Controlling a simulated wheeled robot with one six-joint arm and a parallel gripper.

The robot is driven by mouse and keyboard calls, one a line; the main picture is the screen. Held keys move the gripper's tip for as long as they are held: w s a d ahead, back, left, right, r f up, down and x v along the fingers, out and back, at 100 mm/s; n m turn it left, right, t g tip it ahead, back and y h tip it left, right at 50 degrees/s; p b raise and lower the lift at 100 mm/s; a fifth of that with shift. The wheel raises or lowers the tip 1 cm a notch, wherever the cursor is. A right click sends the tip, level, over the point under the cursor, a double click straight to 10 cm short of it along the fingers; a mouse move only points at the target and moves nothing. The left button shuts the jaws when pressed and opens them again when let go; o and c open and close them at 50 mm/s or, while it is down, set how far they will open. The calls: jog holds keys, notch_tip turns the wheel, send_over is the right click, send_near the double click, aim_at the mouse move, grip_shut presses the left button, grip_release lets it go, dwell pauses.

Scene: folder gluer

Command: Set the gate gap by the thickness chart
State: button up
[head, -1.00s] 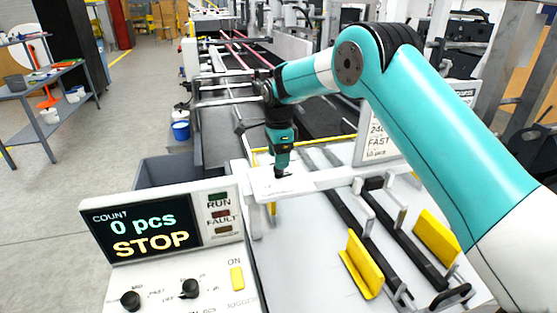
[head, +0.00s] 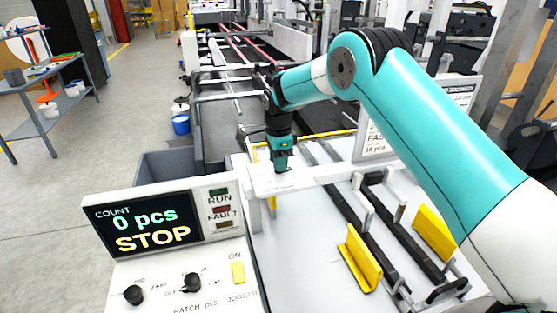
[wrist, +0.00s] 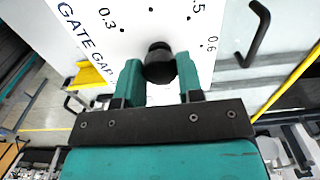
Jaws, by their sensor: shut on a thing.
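In the wrist view, a round black knob (wrist: 159,64) sits on a white plate (wrist: 95,28) marked "GATE GAP", with 0.3, a partly cut-off ".5" and 0.6 around it. My gripper (wrist: 160,78) is shut on the knob, one teal finger on each side. The knob's pointer and setting cannot be read. In the head view, my gripper (head: 283,166) reaches down to the white crossbar (head: 325,174) of the machine; the knob is hidden there.
The control panel (head: 158,226) at the left front shows 0 pcs and STOP, with black knobs and a yellow button (head: 238,272) below. Yellow guides (head: 361,259) and black rails lie on the feed table. A grey bin (head: 167,168) stands behind the panel.

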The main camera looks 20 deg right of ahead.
jog(key=shift+n, duration=0.3)
jog(key=n+b, duration=0.1)
jog(key=n, duration=0.2)
jog(key=shift+n, duration=0.3)
jog(key=n+b, duration=0.1)
jog(key=n, duration=0.2)
jog(key=shift+n, duration=0.3)
jog(key=n, duration=0.3)
jog(key=shift+n, duration=0.3)
jog(key=n, duration=0.3)
jog(key=shift+r+n+b, duration=0.1)
jog(key=shift+n+b, duration=0.2)
jog(key=shift+b, duration=0.1)
jog(key=n, duration=1.1)
jog(key=shift+w+n, duration=0.1)
jog(key=shift+n, duration=0.3)
jog(key=shift+r, duration=0.1)
jog(key=o, duration=0.9)
